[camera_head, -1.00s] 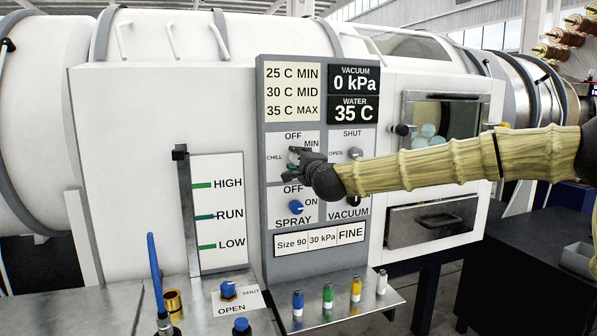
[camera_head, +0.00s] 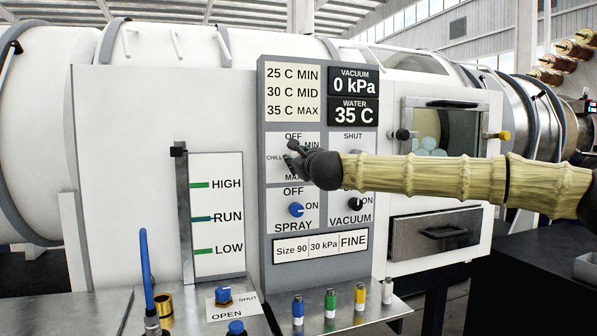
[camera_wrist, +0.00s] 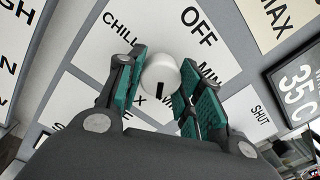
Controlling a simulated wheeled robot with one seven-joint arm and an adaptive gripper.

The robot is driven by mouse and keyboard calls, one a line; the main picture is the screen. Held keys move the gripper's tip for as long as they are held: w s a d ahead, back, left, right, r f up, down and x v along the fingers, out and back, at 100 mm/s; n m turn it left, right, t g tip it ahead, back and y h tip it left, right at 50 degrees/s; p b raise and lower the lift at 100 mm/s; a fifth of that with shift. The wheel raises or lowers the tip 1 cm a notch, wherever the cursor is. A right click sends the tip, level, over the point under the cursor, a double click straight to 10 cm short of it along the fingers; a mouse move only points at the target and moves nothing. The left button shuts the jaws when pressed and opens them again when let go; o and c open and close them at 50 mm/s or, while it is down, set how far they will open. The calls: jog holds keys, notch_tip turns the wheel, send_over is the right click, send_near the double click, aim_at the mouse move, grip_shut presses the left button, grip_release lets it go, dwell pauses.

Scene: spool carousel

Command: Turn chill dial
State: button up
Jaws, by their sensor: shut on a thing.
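The chill dial is a white round knob (camera_wrist: 161,74) with a black mark. My gripper (camera_wrist: 161,82) is shut on the knob, with a green-padded finger on each side. In the head view my gripper (camera_head: 292,154) reaches the CHILL area of the panel from the right and covers most of the dial.
The blue spray knob (camera_head: 296,209) sits just below, and the black vacuum knob (camera_head: 355,204) is at lower right. The water display (camera_head: 353,112) reads 35 C, and the vacuum display (camera_head: 353,81) 0 kPa.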

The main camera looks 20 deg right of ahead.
jog(key=shift+f+m+b, duration=0.2)
jog(key=shift+m+b, duration=3.2)
jog(key=shift+m, duration=0.3)
jog(key=o, duration=1)
jog(key=shift+o, duration=0.2)
jog(key=shift+r, duration=0.15)
jog(key=s, duration=1.2)
